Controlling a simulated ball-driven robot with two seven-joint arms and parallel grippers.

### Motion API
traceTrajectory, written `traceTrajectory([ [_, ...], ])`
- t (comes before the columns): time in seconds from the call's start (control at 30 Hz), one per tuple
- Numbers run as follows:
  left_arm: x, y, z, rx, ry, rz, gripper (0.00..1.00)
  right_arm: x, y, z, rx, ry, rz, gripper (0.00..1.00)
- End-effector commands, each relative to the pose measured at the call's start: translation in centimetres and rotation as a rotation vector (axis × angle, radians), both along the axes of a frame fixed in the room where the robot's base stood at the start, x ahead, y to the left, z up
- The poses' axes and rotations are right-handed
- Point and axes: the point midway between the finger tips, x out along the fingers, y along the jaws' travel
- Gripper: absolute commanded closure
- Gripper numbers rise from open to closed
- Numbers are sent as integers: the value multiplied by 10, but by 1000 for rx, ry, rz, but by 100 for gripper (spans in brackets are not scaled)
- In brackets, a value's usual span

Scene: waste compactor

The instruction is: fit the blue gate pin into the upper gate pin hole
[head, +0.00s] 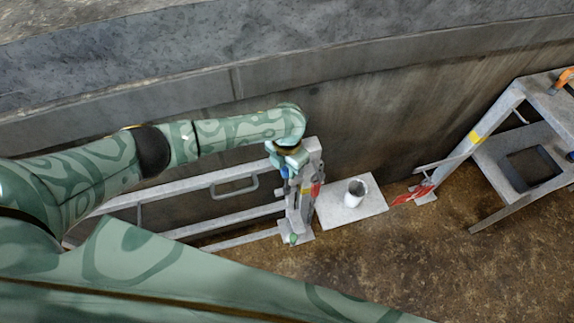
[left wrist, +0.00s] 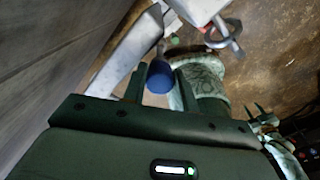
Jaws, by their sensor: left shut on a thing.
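My left gripper (head: 288,163) is at the top of the grey gate post (head: 313,160). It is shut on the blue gate pin (head: 285,173), which shows as a small blue patch at the post's left side. In the left wrist view the pin's rounded blue end (left wrist: 160,77) sits between the two dark fingers. The upper gate pin hole cannot be made out, so I cannot tell whether the pin is in line with it or in it. Two dark prongs at the right of the left wrist view may be my right gripper; their state is unclear.
A grey railed gate (head: 205,220) with a loop handle (head: 234,185) runs left from the post. A white cup (head: 355,192) stands on a pale plate (head: 345,213) right of it. A metal frame (head: 528,150) stands at the right. Brown floor lies open in front; a concrete wall is behind.

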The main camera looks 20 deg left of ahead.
Motion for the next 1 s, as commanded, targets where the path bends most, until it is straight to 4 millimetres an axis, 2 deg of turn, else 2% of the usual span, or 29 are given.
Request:
traceTrajectory([
  [1.0,0,0,-20,1,0,0,94,-3,0,-15,1,8,0,64],
])
